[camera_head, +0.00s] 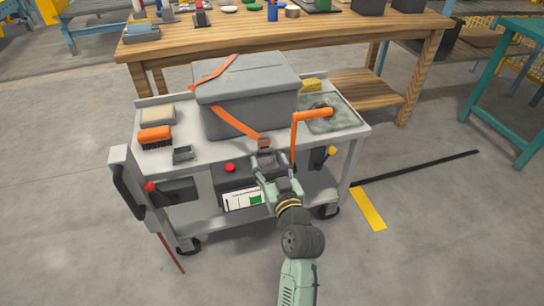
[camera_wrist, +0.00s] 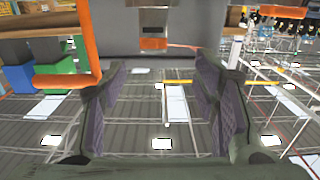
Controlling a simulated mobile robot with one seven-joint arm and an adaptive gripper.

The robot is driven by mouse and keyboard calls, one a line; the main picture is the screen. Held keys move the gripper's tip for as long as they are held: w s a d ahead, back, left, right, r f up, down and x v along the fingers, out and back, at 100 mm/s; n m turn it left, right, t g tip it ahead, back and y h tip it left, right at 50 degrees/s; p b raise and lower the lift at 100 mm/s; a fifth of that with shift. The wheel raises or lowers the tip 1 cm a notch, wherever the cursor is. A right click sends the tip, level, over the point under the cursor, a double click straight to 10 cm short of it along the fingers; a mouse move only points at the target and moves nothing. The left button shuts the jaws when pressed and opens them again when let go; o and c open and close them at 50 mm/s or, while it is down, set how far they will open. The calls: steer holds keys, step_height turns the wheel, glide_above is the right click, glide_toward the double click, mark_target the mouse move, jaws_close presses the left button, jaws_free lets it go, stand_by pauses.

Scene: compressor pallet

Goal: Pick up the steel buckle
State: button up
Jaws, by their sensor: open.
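The steel buckle (camera_head: 264,143) hangs at the end of the orange strap (camera_head: 232,120) on the front of the grey lidded box (camera_head: 236,122). In the wrist view the buckle (camera_wrist: 153,29) shows small at the top centre, with orange webbing at its edge. My gripper (camera_head: 266,160) is open at the cart's front edge, just short of the buckle in the head view. In the wrist view its two dark padded fingers (camera_wrist: 162,68) stand apart with nothing between them. The buckle lies beyond the fingertips; the exact gap is hard to tell.
An orange bent handle (camera_head: 312,115) rises close to the right of my gripper; it also shows at left in the wrist view (camera_wrist: 65,81). An orange brush (camera_head: 155,135) and small metal tray (camera_head: 184,154) sit on the cart's left. A wooden workbench (camera_head: 290,36) stands behind.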

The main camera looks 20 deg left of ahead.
mark_target(264, 145)
steer(key=p+x, duration=0.1)
steer(key=x, duration=0.3)
steer(key=shift+w+a+f, duration=0.1)
steer(key=shift+w+f, duration=0.05)
steer(key=shift+w, duration=0.25)
steer(key=shift+d+f+p+x, duration=0.1)
steer(key=shift+f+p+x, duration=0.2)
steer(key=shift+x, duration=0.7)
steer(key=shift+d+f+p+x, duration=0.1)
steer(key=shift+p+x, duration=0.35)
steer(key=shift+x, duration=0.5)
steer(key=shift+d+f+p+x, duration=0.1)
steer(key=shift+f+p+x, duration=0.2)
steer(key=shift+x, duration=0.7)
steer(key=shift+w+r, duration=0.1)
steer(key=shift+w, duration=0.05)
steer(key=shift+c, duration=0.2)
jaws_close()
